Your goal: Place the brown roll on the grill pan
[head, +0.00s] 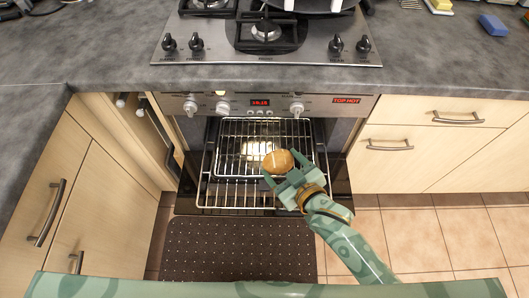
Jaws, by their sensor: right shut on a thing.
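The brown roll (279,161) is rounded and light brown. My right gripper (280,174) is shut on it and holds it over the right part of a wire rack. The wire rack (222,190), which looks like the grill pan, is pulled out of the open oven, with a bright glow under its middle. Whether the roll touches the rack cannot be told from this angle. My left gripper is out of view.
The oven door (338,182) hangs open under the rack. The hob (268,50) above carries a dark pan at the top edge. Wooden cabinets flank the oven. A dark dotted mat (238,248) lies on the floor. Sponges (492,24) lie on the right counter.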

